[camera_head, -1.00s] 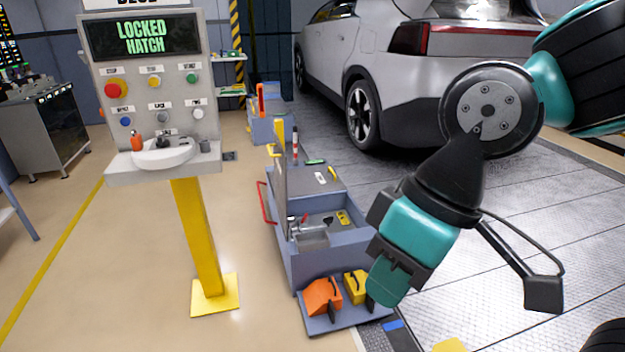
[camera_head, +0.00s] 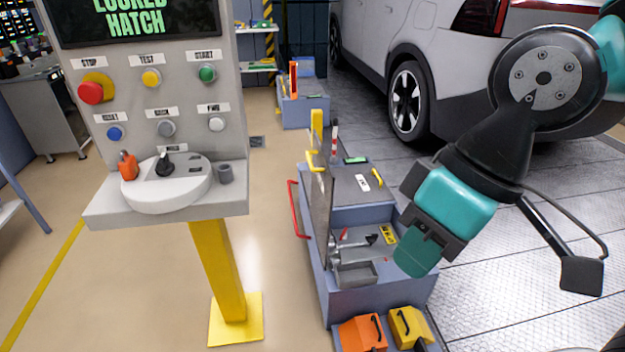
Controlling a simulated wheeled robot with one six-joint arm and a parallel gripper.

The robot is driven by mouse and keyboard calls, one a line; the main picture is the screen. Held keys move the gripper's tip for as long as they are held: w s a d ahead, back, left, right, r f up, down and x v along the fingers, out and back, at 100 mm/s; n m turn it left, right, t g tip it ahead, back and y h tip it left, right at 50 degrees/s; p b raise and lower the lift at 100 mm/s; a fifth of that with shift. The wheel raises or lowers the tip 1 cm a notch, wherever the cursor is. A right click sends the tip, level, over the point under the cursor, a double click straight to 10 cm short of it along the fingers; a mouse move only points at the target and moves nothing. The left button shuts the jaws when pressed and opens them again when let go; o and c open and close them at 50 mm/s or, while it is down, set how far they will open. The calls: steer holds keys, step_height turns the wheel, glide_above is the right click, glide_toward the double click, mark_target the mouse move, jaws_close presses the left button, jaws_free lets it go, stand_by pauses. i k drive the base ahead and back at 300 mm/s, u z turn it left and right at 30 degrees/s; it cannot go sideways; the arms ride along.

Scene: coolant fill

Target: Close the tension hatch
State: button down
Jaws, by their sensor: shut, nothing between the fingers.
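The hatch appears to be the thin grey panel (camera_head: 320,212) standing upright, open, at the left side of the blue-grey cart (camera_head: 375,302). It is seen nearly edge-on. A red handle (camera_head: 295,210) sticks out on its left. The cart's compartment is open and shows small fittings inside. My gripper (camera_head: 414,258) is a teal and black end to the right of the panel, in front of the cart's right side in the picture. It is shut and empty, apart from the hatch panel. The control stand's screen (camera_head: 140,18) reads "LOCKED HATCH".
The control stand (camera_head: 165,110) with several buttons and a round white dial plate (camera_head: 165,185) stands at left on a yellow post (camera_head: 222,275). Orange (camera_head: 362,335) and yellow (camera_head: 408,327) cases sit at the cart's front. A grey car (camera_head: 400,40) is behind. Floor is clear between stand and cart.

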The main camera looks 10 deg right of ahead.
mark_target(323, 177)
steer(key=i, duration=0.45)
steer(key=z, duration=0.05)
steer(key=k, duration=1.2)
steer(key=u, duration=0.95)
steer(key=i, duration=1.4)
steer(key=z, duration=0.8)
steer(key=i, duration=0.4)
steer(key=z, duration=0.45)
